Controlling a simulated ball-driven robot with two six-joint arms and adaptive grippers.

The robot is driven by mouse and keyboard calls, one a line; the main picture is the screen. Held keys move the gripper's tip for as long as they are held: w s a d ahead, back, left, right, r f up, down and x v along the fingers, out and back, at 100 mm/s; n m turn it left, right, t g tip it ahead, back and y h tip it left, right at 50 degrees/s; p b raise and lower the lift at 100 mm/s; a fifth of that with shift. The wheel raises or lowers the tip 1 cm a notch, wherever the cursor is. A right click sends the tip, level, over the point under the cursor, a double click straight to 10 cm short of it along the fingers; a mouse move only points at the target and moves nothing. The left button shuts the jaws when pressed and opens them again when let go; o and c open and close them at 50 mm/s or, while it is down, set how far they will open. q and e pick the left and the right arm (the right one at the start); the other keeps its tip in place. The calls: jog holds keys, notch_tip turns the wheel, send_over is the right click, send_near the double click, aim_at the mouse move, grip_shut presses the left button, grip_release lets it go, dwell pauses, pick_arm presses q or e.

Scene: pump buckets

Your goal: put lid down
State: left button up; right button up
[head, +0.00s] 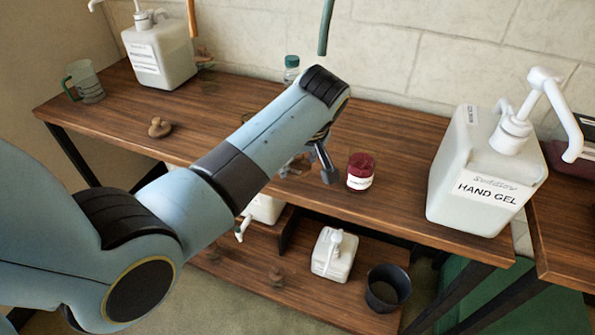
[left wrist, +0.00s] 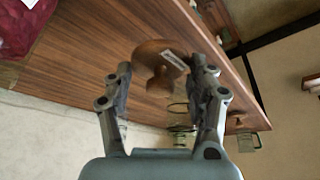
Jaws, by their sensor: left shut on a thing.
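My left gripper (left wrist: 166,80) is shut on a brown wooden lid with a rounded knob and a small white label (left wrist: 152,54). The knob sits between the fingertips in the left wrist view, with the wooden table top (left wrist: 105,55) behind it. In the head view my left arm hides most of the gripper and lid. They are just left of a glass jar with dark red contents (head: 361,172), which also shows at the upper left corner of the left wrist view (left wrist: 22,25). I cannot tell whether the lid touches the table. My right gripper is not in view.
A large hand gel pump bottle (head: 481,182) stands at the table's right end. A white pump bottle (head: 160,58), a glass mug (head: 84,82) and another wooden lid (head: 159,128) are at the left. A small pump bottle (head: 334,255) and black pot (head: 387,288) stand on the lower shelf.

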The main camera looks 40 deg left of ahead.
aim_at(299, 168)
pick_arm(q)
notch_tip(299, 168, down, 3)
jog(key=shift+r, duration=0.1)
jog(key=shift+f, duration=0.45)
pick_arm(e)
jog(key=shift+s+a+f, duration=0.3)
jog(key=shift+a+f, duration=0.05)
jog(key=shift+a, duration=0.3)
pick_arm(q)
jog(key=o, duration=1)
jog(key=shift+c, duration=0.2)
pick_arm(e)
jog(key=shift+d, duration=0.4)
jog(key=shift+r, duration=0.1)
